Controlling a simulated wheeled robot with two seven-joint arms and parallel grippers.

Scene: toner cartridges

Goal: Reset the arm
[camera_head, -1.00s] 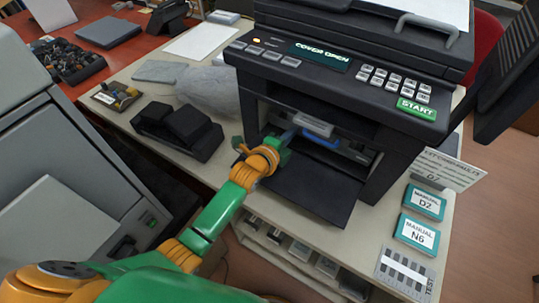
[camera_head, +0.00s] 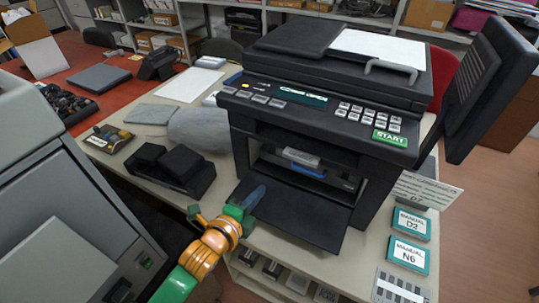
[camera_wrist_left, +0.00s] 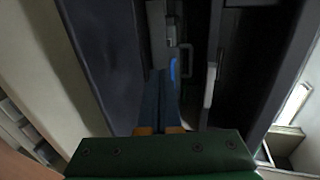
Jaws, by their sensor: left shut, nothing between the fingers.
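My left arm comes in from the bottom left in the head view. Its green and orange left gripper (camera_head: 254,197) is shut and empty, with its blue fingers over the lowered front cover (camera_head: 300,217) of the black printer (camera_head: 320,130). In the left wrist view the shut fingers (camera_wrist_left: 162,88) point toward the printer's dark opening. Inside the opening sit a grey-handled part (camera_head: 301,157) and a blue-edged part (camera_head: 307,171). My right gripper is not in view.
A black cartridge holder (camera_head: 172,168) stands on the table left of the printer. Manual D2 (camera_head: 412,223) and manual N6 (camera_head: 408,255) lie to its right. A grey machine (camera_head: 60,190) stands at the left. Small boxes sit on the shelf below the table.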

